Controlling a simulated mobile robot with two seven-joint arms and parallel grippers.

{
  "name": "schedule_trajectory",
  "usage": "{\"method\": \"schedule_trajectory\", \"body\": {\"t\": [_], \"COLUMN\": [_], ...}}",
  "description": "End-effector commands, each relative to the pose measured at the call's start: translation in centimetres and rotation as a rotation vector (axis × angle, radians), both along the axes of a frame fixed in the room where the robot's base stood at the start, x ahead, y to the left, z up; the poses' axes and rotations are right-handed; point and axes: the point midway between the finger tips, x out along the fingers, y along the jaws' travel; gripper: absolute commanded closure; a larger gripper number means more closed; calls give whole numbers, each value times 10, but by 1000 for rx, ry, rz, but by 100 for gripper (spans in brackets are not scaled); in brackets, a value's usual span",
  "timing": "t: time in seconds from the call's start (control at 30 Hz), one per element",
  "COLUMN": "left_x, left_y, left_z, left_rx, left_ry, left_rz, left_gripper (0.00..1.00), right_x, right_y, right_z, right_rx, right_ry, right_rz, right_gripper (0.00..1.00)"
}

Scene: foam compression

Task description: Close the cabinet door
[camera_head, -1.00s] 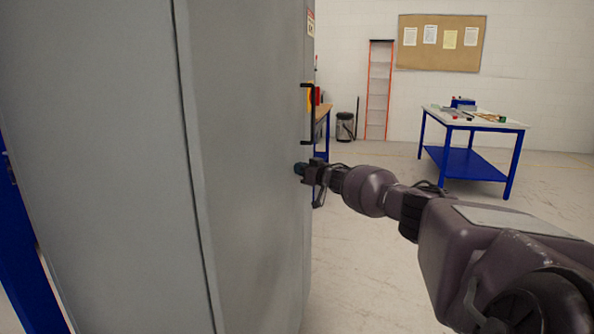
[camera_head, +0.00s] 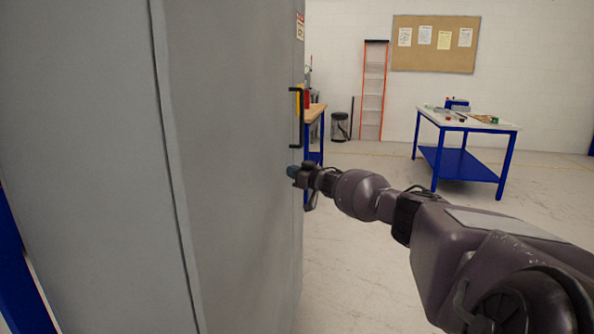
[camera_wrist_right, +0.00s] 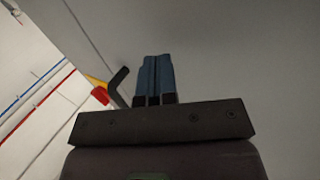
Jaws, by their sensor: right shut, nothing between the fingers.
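The grey cabinet (camera_head: 90,170) fills the left of the head view. Its door (camera_head: 235,170) shows as a tall grey panel, with a black handle (camera_head: 297,118) near its right edge. The handle also shows in the right wrist view (camera_wrist_right: 119,84). My right gripper (camera_head: 292,171) is at the door's right edge, below the handle. In the right wrist view its blue fingertips (camera_wrist_right: 155,78) are together and empty, close against the grey surface. I cannot tell whether they touch it. How far the door stands from its frame is unclear. My left gripper is not in view.
A blue table with a white top (camera_head: 465,122) stands at the back right. A wooden-topped bench (camera_head: 314,112) stands behind the door edge. An orange ladder (camera_head: 373,90) and a bin (camera_head: 340,127) are by the far wall. The floor between is clear.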

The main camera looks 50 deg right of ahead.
Motion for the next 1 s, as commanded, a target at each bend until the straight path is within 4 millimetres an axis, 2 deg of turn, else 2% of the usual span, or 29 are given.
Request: {"method": "schedule_trajectory", "body": {"t": [0.03,0.23,0.6,0.8,1.0], "left_x": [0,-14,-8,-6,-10], "left_y": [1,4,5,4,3], "left_z": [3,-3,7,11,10], "left_rx": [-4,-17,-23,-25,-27], "left_ry": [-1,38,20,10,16], "left_rz": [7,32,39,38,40], "left_gripper": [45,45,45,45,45], "right_x": [-5,-33,-85,-97,-99], "right_y": [0,-12,-35,-41,-42], "right_z": [9,3,-1,-3,-5], "right_rx": [0,-5,-4,-4,-4], "right_ry": [-7,4,9,10,12], "right_rz": [-2,-5,-5,-5,-5], "right_gripper": [100,100,100,100,100]}}
